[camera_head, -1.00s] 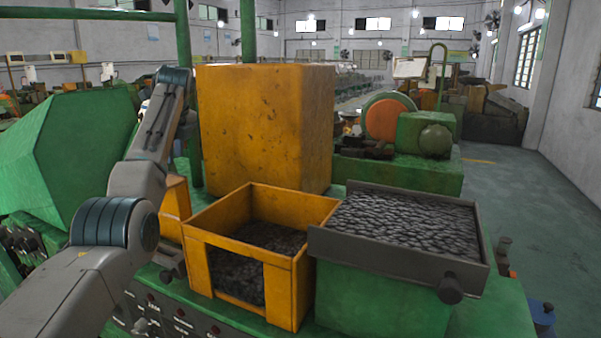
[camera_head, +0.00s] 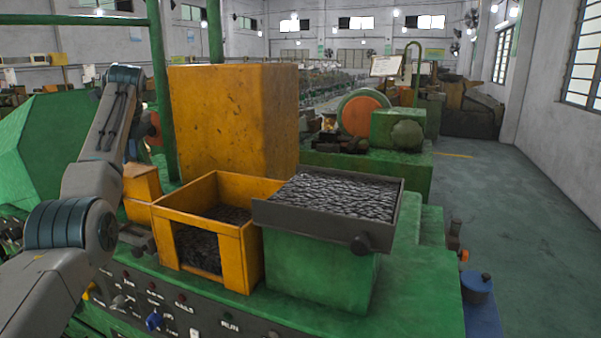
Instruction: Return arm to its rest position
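My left arm (camera_head: 105,140) comes in from the lower left, bends up and folds over at a dark joint beside the large orange machine housing. Its far end drops behind the forearm near a small orange box (camera_head: 140,185). The fingers of my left gripper cannot be made out there, nor whether it holds anything. My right arm and gripper are out of view.
An orange bin (camera_head: 243,262) with dark small parts and a grey tray (camera_head: 320,222) full of metal pieces stand on the green machine. The orange housing (camera_head: 235,120) rises behind them. A control panel (camera_head: 195,315) is in front. Floor (camera_head: 530,240) at right is clear.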

